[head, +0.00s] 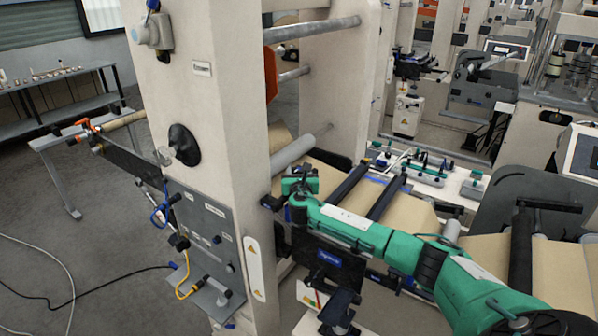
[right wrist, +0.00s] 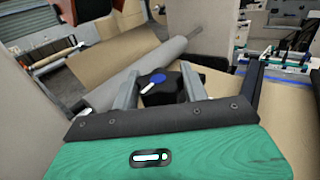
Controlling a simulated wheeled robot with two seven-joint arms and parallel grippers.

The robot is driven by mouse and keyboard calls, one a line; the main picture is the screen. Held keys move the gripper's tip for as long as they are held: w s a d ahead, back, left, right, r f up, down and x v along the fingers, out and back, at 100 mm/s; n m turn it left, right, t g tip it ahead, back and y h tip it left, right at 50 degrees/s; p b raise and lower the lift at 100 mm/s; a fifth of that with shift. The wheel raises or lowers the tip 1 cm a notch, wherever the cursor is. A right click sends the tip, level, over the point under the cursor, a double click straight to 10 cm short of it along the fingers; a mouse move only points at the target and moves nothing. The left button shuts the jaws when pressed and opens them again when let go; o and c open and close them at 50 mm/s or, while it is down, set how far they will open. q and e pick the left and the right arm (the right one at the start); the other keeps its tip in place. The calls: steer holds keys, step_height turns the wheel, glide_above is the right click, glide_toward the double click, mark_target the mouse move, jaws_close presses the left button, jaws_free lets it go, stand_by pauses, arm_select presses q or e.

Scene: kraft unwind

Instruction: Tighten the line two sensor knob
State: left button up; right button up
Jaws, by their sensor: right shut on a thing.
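My right gripper (head: 302,176) is at the end of the green arm, in front of the beige web and beside the machine's upright frame. In the right wrist view the gripper (right wrist: 168,90) has its two grey fingers on either side of a dark knob (right wrist: 183,86), shut on it. The knob has a blue top with a pale mark. Its lower part is hidden by the dark front edge of the gripper. In the head view the knob is too small and covered to make out clearly. My left gripper is not in view.
A grey roller (head: 293,153) lies just behind the right gripper. The tall beige frame (head: 220,120) stands to the left, with a grey control panel (head: 207,240) on its side. Black bars (head: 350,180) cross the brown web to the right.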

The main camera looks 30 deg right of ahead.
steer(key=shift+d+r, duration=0.1)
steer(key=shift+r, duration=0.35)
steer(key=o, duration=0.8)
steer(key=shift+o, duration=0.6)
steer(key=shift+f, duration=0.15)
steer(key=shift+f, duration=0.1)
steer(key=shift+s+a+f+b, duration=0.15)
steer(key=shift+s+a+b, duration=0.15)
steer(key=shift+s+a, duration=0.15)
steer(key=b+v, duration=0.4)
steer(key=v, duration=0.8)
steer(key=shift+s+a+r+b, duration=0.15)
steer(key=shift+s+r+b, duration=0.05)
steer(key=shift+s+b, duration=0.2)
